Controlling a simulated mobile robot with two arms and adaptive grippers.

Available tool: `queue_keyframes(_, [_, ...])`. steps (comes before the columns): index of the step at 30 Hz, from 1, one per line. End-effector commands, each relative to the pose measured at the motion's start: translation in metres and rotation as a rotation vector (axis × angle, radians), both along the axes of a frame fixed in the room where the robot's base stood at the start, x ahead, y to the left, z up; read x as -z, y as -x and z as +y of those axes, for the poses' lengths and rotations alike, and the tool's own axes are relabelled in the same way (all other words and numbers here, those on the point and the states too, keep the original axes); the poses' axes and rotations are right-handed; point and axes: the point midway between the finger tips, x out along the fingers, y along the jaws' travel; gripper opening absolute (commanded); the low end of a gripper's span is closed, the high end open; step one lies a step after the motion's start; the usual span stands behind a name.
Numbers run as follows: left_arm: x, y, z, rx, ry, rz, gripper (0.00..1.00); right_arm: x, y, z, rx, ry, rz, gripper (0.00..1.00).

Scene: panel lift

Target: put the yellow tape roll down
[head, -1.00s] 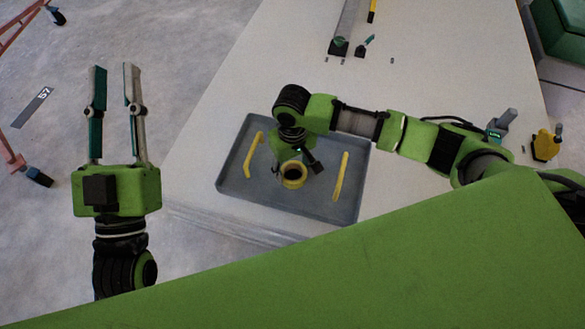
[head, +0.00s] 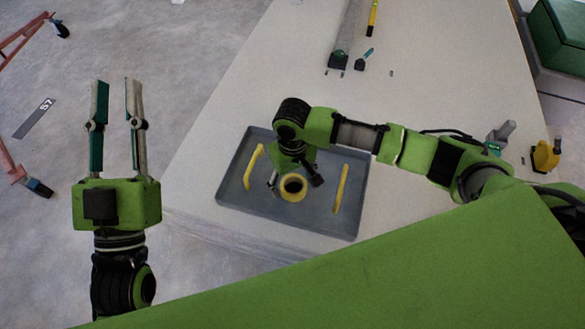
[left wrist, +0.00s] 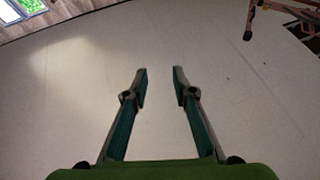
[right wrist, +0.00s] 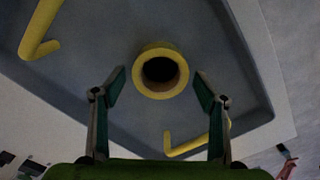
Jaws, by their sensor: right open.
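The yellow tape roll (head: 293,187) lies flat in the grey tray (head: 325,217), hole facing up. My right gripper (head: 294,179) points down over it from the far side. In the right wrist view, the roll (right wrist: 160,70) shows ahead between the spread fingers of that gripper (right wrist: 159,80), with a gap on each side. My right gripper is open. My left gripper (head: 117,84) is open and empty, out over the floor left of the table. It also shows empty in the left wrist view (left wrist: 160,70).
Two yellow handles (head: 253,167) (head: 341,188) rise from the tray on either side of the roll. The pale table (head: 440,100) has small tools near its far end. A yellow-and-black tool (head: 545,155) and a grey tool (head: 500,134) stand at the right.

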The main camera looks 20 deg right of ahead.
Motion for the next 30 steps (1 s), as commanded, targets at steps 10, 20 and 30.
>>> queue_keyframes(10, [0.067, -0.025, 0.003, -0.02, -0.094, 0.343, 0.25, -0.038, 0.0, 0.0, 0.0, 0.0, -0.001, 0.66])
queue_keyframes(20, [0.146, -0.019, 0.014, -0.041, -0.185, 0.702, 0.25, -0.076, -0.001, 0.0, 0.001, -0.001, -0.001, 0.66])
queue_keyframes(30, [0.212, 0.013, 0.031, -0.059, -0.261, 1.021, 0.25, -0.11, 0.0, 0.0, 0.001, -0.001, 0.0, 0.66])
